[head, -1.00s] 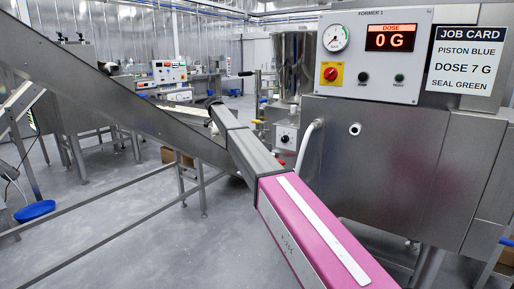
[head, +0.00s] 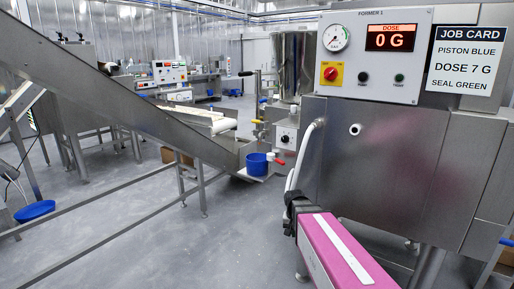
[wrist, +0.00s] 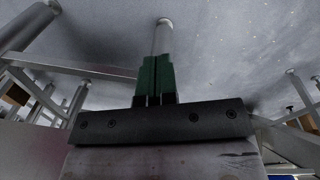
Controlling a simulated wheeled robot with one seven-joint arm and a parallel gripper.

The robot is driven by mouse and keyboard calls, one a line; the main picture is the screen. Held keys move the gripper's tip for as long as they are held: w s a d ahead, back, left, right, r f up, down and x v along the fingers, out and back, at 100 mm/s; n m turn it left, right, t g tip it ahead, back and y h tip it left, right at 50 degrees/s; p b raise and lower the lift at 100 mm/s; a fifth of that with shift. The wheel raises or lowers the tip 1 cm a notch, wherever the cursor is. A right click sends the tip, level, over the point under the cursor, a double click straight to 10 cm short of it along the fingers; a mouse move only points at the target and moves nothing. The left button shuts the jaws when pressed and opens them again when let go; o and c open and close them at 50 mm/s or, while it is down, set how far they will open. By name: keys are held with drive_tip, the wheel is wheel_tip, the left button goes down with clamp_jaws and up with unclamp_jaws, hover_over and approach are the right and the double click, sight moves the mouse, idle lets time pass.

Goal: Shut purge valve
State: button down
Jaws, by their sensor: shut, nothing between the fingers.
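No part is labelled as the purge valve. I cannot tell how far either is turned. A yellow handle (head: 257,121) sits higher up, left of the hopper. My gripper (wrist: 155,62) shows in the wrist view with its green fingers together and nothing between them. It is over the floor, apart from the handles.
The steel former cabinet (head: 400,175) fills the right, its display (head: 391,37) reading 0 G. A white hose (head: 303,150) hangs at its left side. An inclined steel conveyor (head: 130,105) slopes down towards the cup. The floor at front left is open, crossed by a rail (head: 90,240).

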drive_tip(key=s+d+f+n+y, duration=0.1)
drive_tip(key=s+d+f+n, duration=0.1)
drive_tip(key=s, duration=0.8)
drive_tip(key=shift+d+n, duration=0.3)
idle(2.1)
